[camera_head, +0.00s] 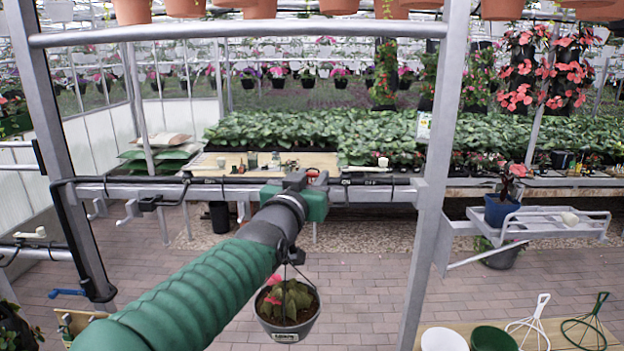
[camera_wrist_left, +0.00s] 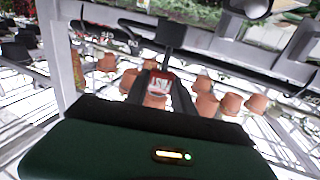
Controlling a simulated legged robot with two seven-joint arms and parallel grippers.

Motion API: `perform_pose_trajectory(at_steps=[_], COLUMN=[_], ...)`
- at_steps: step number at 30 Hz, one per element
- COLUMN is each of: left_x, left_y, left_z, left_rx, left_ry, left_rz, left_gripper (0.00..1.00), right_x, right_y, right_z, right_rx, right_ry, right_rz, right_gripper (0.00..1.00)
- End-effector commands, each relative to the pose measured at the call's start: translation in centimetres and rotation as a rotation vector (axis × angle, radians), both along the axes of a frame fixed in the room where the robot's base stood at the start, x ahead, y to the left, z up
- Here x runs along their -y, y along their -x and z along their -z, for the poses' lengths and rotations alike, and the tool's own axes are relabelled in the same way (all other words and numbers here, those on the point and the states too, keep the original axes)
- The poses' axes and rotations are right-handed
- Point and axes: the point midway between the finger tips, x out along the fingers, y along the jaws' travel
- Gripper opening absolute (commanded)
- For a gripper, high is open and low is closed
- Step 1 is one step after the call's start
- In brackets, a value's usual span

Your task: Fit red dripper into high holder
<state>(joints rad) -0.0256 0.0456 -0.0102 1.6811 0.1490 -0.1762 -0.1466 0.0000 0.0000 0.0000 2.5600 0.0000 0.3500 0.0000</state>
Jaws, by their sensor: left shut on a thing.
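My left gripper (camera_head: 306,180) reaches up to the black pipe (camera_head: 365,182) on the grey metal frame. It is shut on the small red dripper (camera_head: 313,173), which shows only partly past the dark fingers. In the left wrist view the red dripper (camera_wrist_left: 160,87) sits between the fingertips, with a pale patch on it. The high holder cannot be made out clearly; the fingers and wrist cover that part of the pipe. I cannot tell whether the dripper touches the holder. My right gripper is not in view.
A grey hanging pot (camera_head: 288,314) with a plant hangs just below my left forearm. The frame's right post (camera_head: 437,170) and top bar (camera_head: 240,32) surround the arm. A metal shelf (camera_head: 540,224) holds a blue pot (camera_head: 501,212). Pots and stands sit on a table (camera_head: 545,330) at lower right.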

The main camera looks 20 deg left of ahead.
Motion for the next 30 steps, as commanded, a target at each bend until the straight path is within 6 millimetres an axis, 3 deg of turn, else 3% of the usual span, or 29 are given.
perform_pose_trajectory(at_steps=[15,23,24,30], left_x=[0.1,0.1,0.1,0.1], left_y=[0.0,0.0,0.0,0.0], left_z=[2.7,2.8,2.8,2.8], left_rx=[0.0,0.0,0.0,0.0], left_ry=[-0.001,0.0,0.0,0.0], left_rz=[0.0,0.0,0.0,0.0], left_gripper=[0.03,0.03,0.31,0.55], right_x=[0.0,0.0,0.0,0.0], right_y=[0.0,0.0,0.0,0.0], right_z=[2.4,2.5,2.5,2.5], right_rx=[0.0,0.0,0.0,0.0], right_ry=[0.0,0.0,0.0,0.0], right_rz=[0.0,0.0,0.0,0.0], right_gripper=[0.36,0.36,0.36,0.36])
